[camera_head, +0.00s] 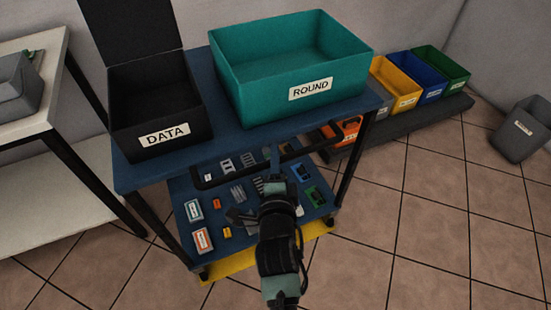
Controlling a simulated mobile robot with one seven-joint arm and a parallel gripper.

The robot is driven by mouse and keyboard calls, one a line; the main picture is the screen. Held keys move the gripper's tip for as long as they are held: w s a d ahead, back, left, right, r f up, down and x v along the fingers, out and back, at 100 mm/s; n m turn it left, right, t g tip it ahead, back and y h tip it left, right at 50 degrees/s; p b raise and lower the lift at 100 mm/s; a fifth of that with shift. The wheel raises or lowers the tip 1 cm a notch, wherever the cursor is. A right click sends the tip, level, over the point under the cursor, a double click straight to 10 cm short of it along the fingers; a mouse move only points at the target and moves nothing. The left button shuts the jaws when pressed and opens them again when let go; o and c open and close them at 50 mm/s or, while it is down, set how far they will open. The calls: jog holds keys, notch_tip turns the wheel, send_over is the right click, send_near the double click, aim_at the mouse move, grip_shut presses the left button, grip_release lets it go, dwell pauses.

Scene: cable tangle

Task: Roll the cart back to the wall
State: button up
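The cart (198,157) is blue with black posts and has a top deck and a lower shelf (250,243). A dark bar (225,175), which looks like its handle, runs along its near side below the top deck. My gripper (277,162) reaches up from below to this bar, in front of the lower shelf. Its fingers overlap the bar in the picture. I cannot tell whether they are closed around it. The wall (285,10) is behind the cart; the gap between them is hidden by the bins on top.
On the cart stand a black DATA box (155,112) with its lid up and a teal ROUND bin (295,75). Small parts lie on the lower shelf. A white table (25,115) is close left. Coloured bins (400,85) line a grey platform at right; a grey bin (522,130) stands beyond.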

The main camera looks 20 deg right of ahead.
grip_shut()
dwell(1.1)
